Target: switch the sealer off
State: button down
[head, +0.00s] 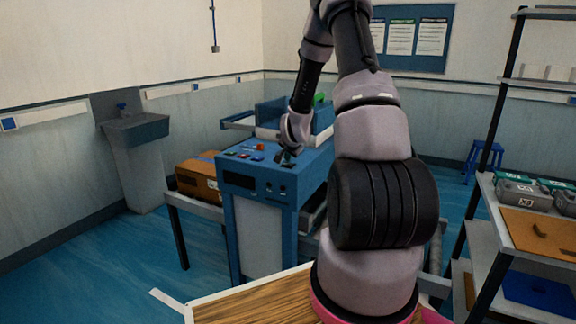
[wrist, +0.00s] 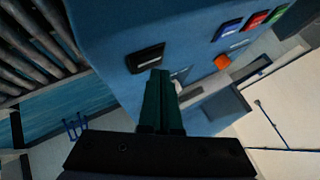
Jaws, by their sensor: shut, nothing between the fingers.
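The blue sealer (head: 300,180) stands in the middle of the head view, with a sloped control panel on top. In the wrist view its blue panel (wrist: 110,30) fills the upper middle. A black switch (wrist: 146,58) with a pale strip sits on that panel; which way it is set cannot be told. My gripper (head: 286,158) is over the panel's right part in the head view. In the wrist view my gripper (wrist: 160,74) is shut and empty, its dark green fingertips just below the switch. Whether they touch it is unclear.
Blue (wrist: 226,28), red (wrist: 257,19) and green (wrist: 280,10) buttons and an orange knob (wrist: 222,61) are on the panel. A brown box (head: 198,178) lies left of the sealer. A shelf (head: 492,230) stands at the right. A wooden tabletop (head: 255,303) is in front.

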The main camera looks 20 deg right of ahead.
jog(key=shift+r, duration=3.05)
notch_tip(320, 180, up, 10)
jog(key=r+n+y, duration=0.1)
jog(key=n, duration=0.1)
send_over(288, 166)
jog(key=s+a, duration=0.4)
jog(key=a, duration=0.2)
jog(key=s+a+r+n+y, duration=0.2)
jog(key=s+a+r, duration=0.3)
jog(key=s+r, duration=0.35)
jog(key=s+a+r+n, duration=0.2)
jog(key=s+a, duration=0.1)
jog(key=s, duration=0.8)
jog(key=s+a+r+n+g+y, duration=0.1)
jog(key=s+a+r+n, duration=0.1)
jog(key=s, duration=1)
jog(key=shift+a+r+g+y, duration=0.3)
jog(key=shift+a+r, duration=0.45)
jog(key=shift+r, duration=0.05)
